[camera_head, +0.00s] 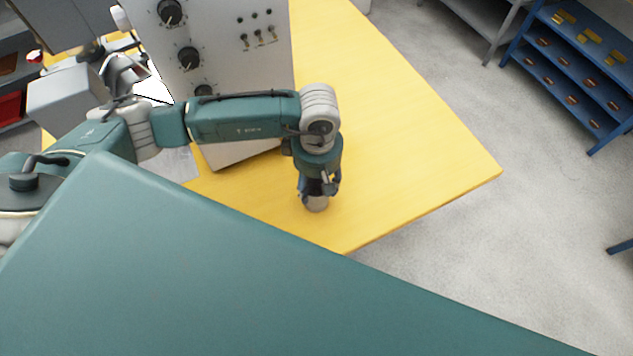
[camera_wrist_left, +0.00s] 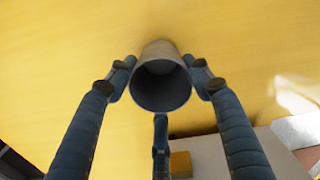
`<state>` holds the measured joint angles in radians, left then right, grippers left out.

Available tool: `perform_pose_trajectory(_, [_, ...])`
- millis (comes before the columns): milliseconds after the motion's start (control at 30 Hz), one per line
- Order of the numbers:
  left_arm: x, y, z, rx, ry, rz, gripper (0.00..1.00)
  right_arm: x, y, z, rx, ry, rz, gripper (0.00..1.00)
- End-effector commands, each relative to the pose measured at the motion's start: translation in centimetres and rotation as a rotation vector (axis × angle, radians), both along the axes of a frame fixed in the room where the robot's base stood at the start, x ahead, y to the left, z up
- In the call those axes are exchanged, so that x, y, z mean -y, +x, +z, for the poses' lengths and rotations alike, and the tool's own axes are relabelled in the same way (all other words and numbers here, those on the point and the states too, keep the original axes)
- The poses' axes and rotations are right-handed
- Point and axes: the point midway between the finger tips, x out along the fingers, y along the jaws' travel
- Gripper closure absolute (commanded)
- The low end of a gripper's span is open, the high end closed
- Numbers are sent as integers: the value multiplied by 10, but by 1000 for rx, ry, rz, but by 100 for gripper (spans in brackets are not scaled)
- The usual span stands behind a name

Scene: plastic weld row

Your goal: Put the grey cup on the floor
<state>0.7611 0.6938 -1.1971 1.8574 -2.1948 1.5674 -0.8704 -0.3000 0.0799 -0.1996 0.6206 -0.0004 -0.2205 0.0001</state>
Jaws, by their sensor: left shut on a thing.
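The grey cup (camera_head: 316,204) is at the yellow tabletop, near its front edge, in the head view. In the left wrist view the cup (camera_wrist_left: 161,82) shows its dark open mouth toward the camera. My left gripper (camera_head: 318,188) points down at the cup from above. In the left wrist view the fingers of my left gripper (camera_wrist_left: 162,80) are closed on both sides of the cup, with a third finger below it. Whether the cup's base touches the table I cannot tell. My right gripper is not in view.
The yellow table (camera_head: 420,150) has a grey control box (camera_head: 225,60) with knobs standing on it. The grey floor (camera_head: 480,240) is open to the right of the table. A blue shelf rack (camera_head: 575,65) with small parts stands at the far right.

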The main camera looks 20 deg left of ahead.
Motion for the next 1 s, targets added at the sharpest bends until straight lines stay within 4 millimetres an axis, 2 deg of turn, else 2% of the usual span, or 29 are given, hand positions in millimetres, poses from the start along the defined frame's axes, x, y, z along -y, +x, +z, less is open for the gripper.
perform_pose_trajectory(433, [0,0,-8,1,0,-1,75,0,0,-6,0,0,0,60])
perform_pose_trajectory(467, [0,0,-6,1,0,-1,43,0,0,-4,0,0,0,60])
perform_pose_trajectory(533, [0,0,-6,0,0,-1,30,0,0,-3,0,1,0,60])
perform_pose_trajectory(800, [0,0,-5,0,0,-1,30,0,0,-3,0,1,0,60])
perform_pose_trajectory(933, [0,0,1,0,0,-1,30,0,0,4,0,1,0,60])
perform_pose_trajectory(1000, [1,2,6,3,-2,-2,30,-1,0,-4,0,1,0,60])
